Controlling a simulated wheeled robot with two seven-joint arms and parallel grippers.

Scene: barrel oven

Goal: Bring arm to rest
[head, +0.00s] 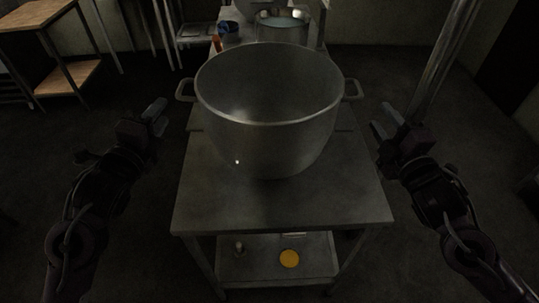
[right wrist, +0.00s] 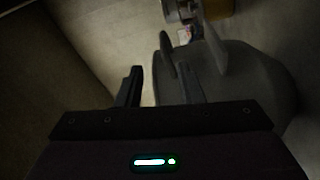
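A large empty metal pot (head: 268,145) with two side handles stands upright on a metal table (head: 210,205). My left gripper (head: 158,115) is left of the pot, apart from its left handle, with its fingers spread and nothing between them. My right gripper (head: 386,121) is right of the pot, below and apart from its right handle. In the right wrist view its two fingers (right wrist: 157,88) stand apart with nothing held. A grey rounded shape, probably the pot (right wrist: 250,90), fills the right of that view.
Behind the pot, a second pot (head: 282,30) and a blue item (head: 229,29) stand on a far surface. A wooden-topped table (head: 35,14) is at upper left. The floor on both sides is clear.

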